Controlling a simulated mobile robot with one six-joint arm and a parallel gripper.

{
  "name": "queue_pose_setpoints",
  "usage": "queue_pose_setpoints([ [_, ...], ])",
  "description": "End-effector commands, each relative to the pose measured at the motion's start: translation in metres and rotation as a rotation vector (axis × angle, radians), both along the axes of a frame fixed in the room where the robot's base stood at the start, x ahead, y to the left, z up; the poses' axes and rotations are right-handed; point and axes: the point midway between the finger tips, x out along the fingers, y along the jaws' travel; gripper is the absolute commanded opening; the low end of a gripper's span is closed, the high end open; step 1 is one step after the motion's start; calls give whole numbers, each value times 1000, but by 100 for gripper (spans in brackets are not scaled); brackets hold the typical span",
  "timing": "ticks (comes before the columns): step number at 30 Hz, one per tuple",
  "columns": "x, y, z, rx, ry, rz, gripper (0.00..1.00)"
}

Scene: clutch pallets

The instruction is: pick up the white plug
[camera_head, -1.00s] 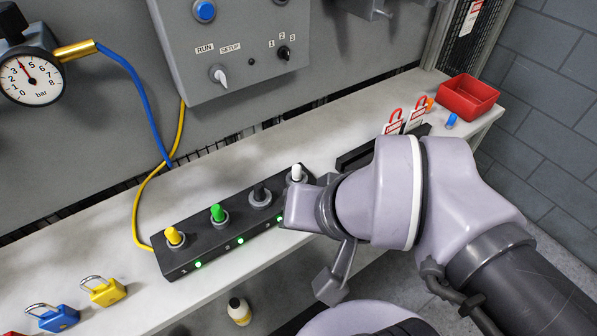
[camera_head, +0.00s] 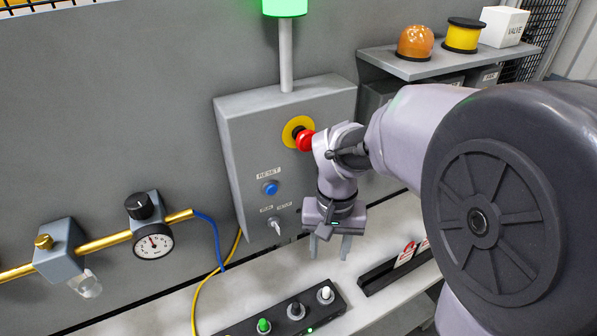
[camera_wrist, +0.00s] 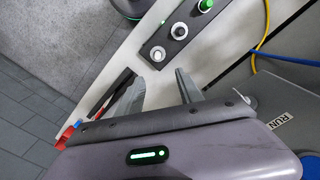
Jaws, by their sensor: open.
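The white plug (camera_head: 326,294) stands upright at the right end of the dark socket strip (camera_head: 281,318) on the bench. It also shows in the wrist view (camera_wrist: 157,54), just beyond the fingertips. My gripper (camera_head: 329,249) points down, open and empty, above the bench and behind the white plug in the head view. In the wrist view my gripper (camera_wrist: 158,80) has its two fingers well apart, with bare bench between them. Nothing hides the plug's top.
A black plug (camera_head: 296,311) and a green plug (camera_head: 263,325) stand in the same strip. The control box (camera_head: 237,140) with a red emergency button (camera_head: 305,140) is close behind my wrist. A dark rack (camera_head: 380,279) with red-and-white tags lies to the right.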

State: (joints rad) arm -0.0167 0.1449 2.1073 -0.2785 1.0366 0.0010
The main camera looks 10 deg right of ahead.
Motion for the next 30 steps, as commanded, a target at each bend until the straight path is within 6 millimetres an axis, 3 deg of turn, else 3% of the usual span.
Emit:
queue_pose_setpoints([
  [6, -2, 0, -70, 0, 8, 0, 43],
  [12, -1, 0, -116, 1, 6, 0, 43],
  [16, -1, -1, -129, 0, 3, 0, 43],
  [22, -2, -6, -169, 1, 6, -2, 43],
  [30, -1, -5, -175, 1, 3, -1, 43],
])
